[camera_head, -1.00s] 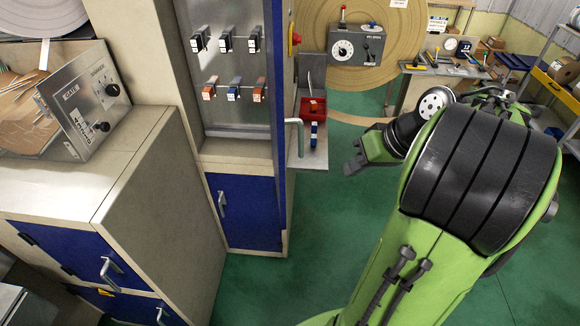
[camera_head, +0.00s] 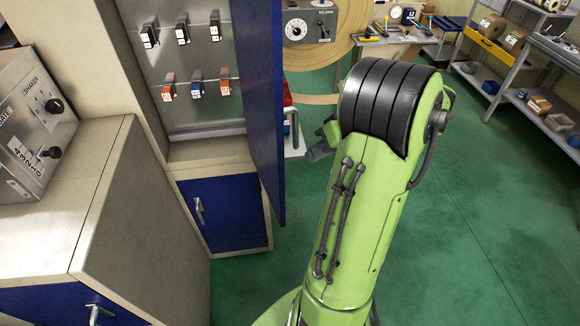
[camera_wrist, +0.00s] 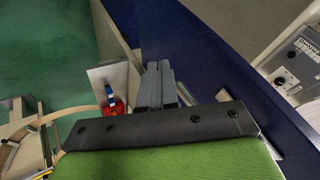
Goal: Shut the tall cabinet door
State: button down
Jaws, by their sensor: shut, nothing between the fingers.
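The tall cabinet's blue door (camera_head: 258,90) stands open at the right of the cabinet in the head view, its inner face turned toward the shelf space. Its grey handle (camera_head: 291,126) sticks out past the door's free edge. My gripper (camera_head: 314,154) is to the right of the door, on its outer side, partly hidden by my arm. In the wrist view my shut, empty gripper (camera_wrist: 157,84) lies in front of the blue door (camera_wrist: 205,55). I cannot tell whether the fingers touch it.
The tall cabinet (camera_head: 75,65) holds small blocks on its back panel. A lower blue door (camera_head: 225,212) below is shut. A low cabinet (camera_head: 140,220) stands at left with a control box (camera_head: 30,130). A red bin (camera_wrist: 117,105) lies beyond the door.

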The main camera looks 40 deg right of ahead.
jog(key=w+a+f, duration=0.2)
jog(key=w+a, duration=0.1)
jog(key=a, duration=0.1)
jog(key=shift+a+f, duration=0.25)
jog(key=shift+a, duration=0.05)
jog(key=shift+w, duration=0.1)
